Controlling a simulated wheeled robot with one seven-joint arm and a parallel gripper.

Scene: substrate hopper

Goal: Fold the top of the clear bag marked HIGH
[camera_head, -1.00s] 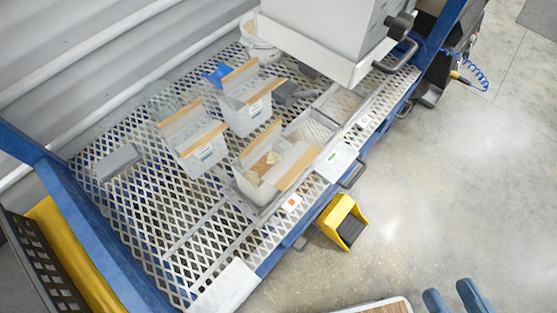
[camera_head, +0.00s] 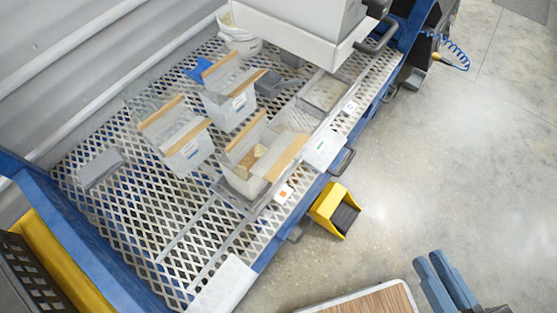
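Three clear bags with tan strips along their open top edges stand upright on the mesh bench. One is at the left (camera_head: 187,158), one at the back (camera_head: 232,108), and one at the front (camera_head: 243,182). The front bag's top is spread open and tan material shows inside. White labels show on the left and back bags, but the print is too small to read, so I cannot tell which is marked HIGH. My gripper (camera_head: 447,278) is at the lower right, over the floor, away from the bags. Its two blue-grey fingers stand apart with nothing between them.
A large white hopper (camera_head: 300,28) overhangs the bench's back right. A grey block (camera_head: 101,167) lies on the mesh at left. A yellow pedal box (camera_head: 336,211) stands on the floor by the bench. A wood-grained surface (camera_head: 360,299) is at the bottom. The floor at right is clear.

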